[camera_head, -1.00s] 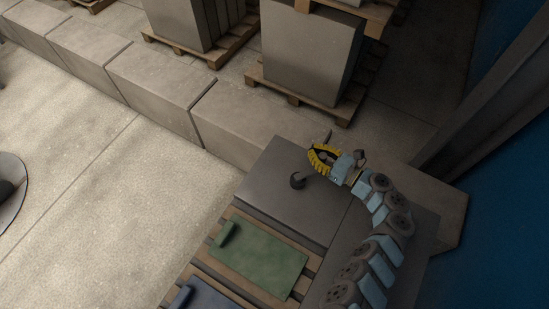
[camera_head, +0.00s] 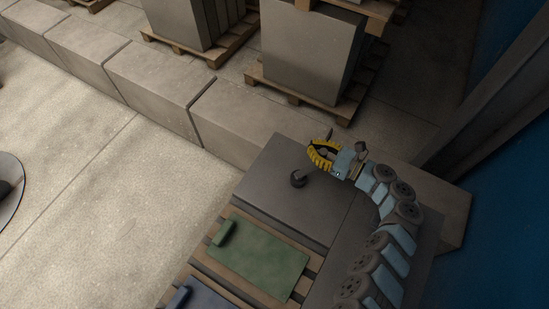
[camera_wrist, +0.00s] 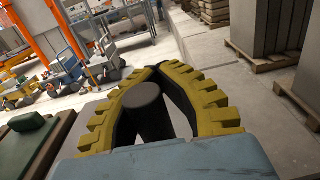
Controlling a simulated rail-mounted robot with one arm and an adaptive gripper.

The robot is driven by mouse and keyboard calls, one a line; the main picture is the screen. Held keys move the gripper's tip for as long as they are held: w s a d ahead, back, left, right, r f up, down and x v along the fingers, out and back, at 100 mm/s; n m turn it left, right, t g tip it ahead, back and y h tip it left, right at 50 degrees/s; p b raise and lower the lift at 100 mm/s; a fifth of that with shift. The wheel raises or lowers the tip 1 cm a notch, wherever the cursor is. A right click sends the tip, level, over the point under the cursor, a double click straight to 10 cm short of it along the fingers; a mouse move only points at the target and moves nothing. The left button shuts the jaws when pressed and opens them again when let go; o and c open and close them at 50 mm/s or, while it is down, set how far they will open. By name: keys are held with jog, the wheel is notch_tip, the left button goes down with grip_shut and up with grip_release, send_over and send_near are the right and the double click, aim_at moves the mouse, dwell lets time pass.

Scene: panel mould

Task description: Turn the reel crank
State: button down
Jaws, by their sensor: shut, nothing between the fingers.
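The crank shows in the head view as a dark round knob (camera_head: 298,179) on a grey box top, with a pale bar running from it toward my gripper. My gripper (camera_head: 318,153) has yellow ribbed fingers and is just above and right of the knob. In the wrist view my gripper (camera_wrist: 156,72) is shut, its fingertips meeting in a loop. A dark upright cylinder (camera_wrist: 149,108), apparently the crank handle, shows inside that loop, with visible gaps beside it. Its lower end is hidden by my gripper, so I cannot tell if the fingers touch it.
The grey box (camera_head: 285,208) adjoins a pallet with a green panel (camera_head: 258,255) and a blue panel (camera_head: 203,298). Concrete blocks (camera_head: 155,88) line the back. A grey stack (camera_head: 312,50) stands on a pallet behind. Open floor (camera_head: 90,180) lies left.

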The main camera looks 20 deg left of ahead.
jog(key=shift+w+a+f+n+g+b, duration=0.1)
jog(key=shift+a+f+n+g+b, duration=0.3)
jog(key=shift+b, duration=0.6)
jog(key=shift+w+r+n+g+b, duration=0.1)
jog(key=shift+r+n+g+b, duration=0.1)
jog(key=shift+g+b, duration=0.6)
jog(key=b, duration=0.2)
jog(key=n+g+b, duration=0.1)
jog(key=b, duration=0.1)
jog(key=shift+a+f, duration=0.1)
jog(key=shift+a, duration=0.2)
jog(key=shift+a+r+g+b, duration=0.1)
jog(key=shift+r+g+b, duration=0.15)
jog(key=shift+g+b, duration=0.2)
jog(key=c, duration=0.9)
grip_release()
jog(key=shift+o, duration=0.2)
jog(key=shift+r, duration=0.15)
notch_tip(320, 180, up, 10)
jog(key=shift+n, duration=0.3)
